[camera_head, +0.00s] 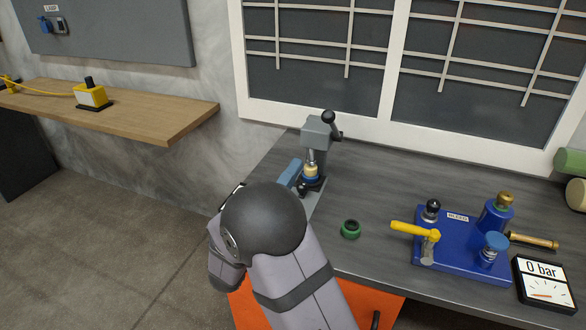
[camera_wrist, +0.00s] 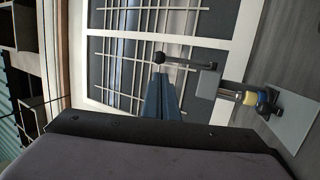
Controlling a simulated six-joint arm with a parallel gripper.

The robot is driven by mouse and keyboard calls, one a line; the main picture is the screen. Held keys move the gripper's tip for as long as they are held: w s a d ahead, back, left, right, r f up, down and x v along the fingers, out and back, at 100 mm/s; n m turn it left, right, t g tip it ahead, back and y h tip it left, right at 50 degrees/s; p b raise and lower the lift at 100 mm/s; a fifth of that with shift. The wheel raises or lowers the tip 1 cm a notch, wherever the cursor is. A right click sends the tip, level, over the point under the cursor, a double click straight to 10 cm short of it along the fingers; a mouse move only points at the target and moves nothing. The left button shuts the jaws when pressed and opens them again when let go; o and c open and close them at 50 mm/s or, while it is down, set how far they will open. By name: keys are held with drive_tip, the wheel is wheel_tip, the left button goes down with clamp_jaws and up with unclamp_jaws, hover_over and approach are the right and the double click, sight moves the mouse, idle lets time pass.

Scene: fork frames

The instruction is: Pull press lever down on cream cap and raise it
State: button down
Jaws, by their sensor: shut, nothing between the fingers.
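The grey press (camera_head: 317,133) stands at the back left of the bench. Its lever points up, with a black ball knob (camera_head: 328,116) at the end; the knob also shows in the wrist view (camera_wrist: 159,58). The cream cap (camera_head: 311,170) sits under the press ram above the base; it also shows in the wrist view (camera_wrist: 249,98), where the press lies sideways. My gripper (camera_wrist: 161,77) is shut and empty, its blue fingers pointing toward the knob. In the wrist picture the tips lie just below the knob; whether they touch is unclear. In the head view my arm partly hides the gripper.
A green ring (camera_head: 350,229) lies on the bench right of the press. Farther right are a blue bleed block (camera_head: 455,262) with a yellow lever and a gauge (camera_head: 543,281) reading 0 bar. A window frame (camera_head: 310,118) stands behind the bench. A wooden shelf (camera_head: 150,110) is at left.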

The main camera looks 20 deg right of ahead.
drive_tip(key=p+x, duration=0.2)
drive_tip(key=x, duration=1)
drive_tip(key=shift+p, duration=0.4)
drive_tip(key=shift+r, duration=0.15)
drive_tip(key=p, duration=0.1)
drive_tip(key=r+p, duration=0.1)
drive_tip(key=p, duration=0.1)
drive_tip(key=shift+w+d+r+y, duration=0.2)
drive_tip(key=shift+r+y, duration=0.05)
drive_tip(key=shift+y, duration=0.05)
wheel_tip(320, 180, up, 7)
drive_tip(key=n+g+y+p, duration=0.1)
drive_tip(key=g+y+p, duration=0.25)
drive_tip(key=p, duration=1.45)
hover_over(323, 118)
drive_tip(key=w+d, duration=0.3)
drive_tip(key=w, duration=0.1)
drive_tip(key=shift+w+d+r+t+y+p, duration=0.15)
drive_tip(key=shift+w+d+t+y+p, duration=0.3)
drive_tip(key=shift+d+p, duration=0.3)
drive_tip(key=shift+w, duration=0.1)
